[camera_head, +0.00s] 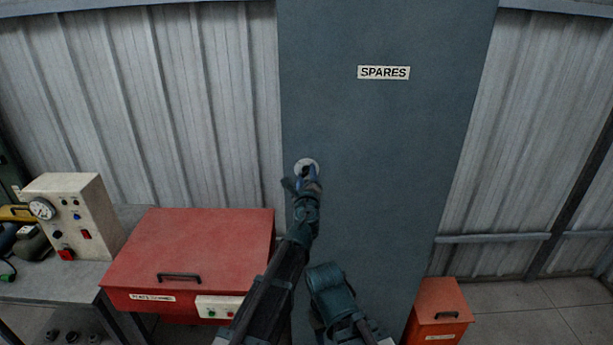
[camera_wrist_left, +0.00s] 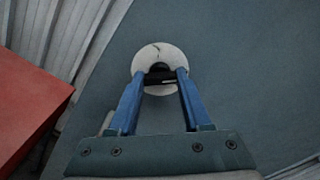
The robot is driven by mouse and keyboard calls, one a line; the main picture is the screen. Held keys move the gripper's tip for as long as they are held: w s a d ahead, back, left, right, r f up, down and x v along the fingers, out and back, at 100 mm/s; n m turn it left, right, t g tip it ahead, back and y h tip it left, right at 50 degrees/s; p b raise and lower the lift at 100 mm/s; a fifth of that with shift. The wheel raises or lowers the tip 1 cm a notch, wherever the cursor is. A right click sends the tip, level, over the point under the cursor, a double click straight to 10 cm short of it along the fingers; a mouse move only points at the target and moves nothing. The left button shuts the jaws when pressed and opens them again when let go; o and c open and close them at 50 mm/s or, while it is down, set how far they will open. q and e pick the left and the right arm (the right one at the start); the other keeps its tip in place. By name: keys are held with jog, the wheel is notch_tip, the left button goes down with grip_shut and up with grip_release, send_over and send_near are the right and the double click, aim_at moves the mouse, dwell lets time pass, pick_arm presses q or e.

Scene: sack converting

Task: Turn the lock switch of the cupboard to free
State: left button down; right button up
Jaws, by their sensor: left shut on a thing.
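The cupboard (camera_head: 385,150) is a tall blue-grey cabinet with a SPARES label (camera_head: 384,72). Its lock switch is a dark knob (camera_wrist_left: 160,76) on a round pale plate (camera_head: 306,165), near the cupboard's left edge. The plate also shows in the left wrist view (camera_wrist_left: 158,52), with a small mark near its top. My left gripper (camera_head: 304,180) is at the plate, and its blue fingers (camera_wrist_left: 160,82) are shut on the knob, one on each side. The fingers hide part of the knob. My right arm shows low in the head view; its gripper cannot be made out.
A red chest (camera_head: 190,250) with a black handle stands left of the cupboard. Further left, a beige control box (camera_head: 75,215) with a gauge sits on a grey bench (camera_head: 60,285). An orange bin (camera_head: 438,308) stands at the lower right. The cupboard front around the knob is clear.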

pick_arm(q)
jog(key=shift+c, duration=1.7)
grip_release()
jog(key=shift+w, duration=0.1)
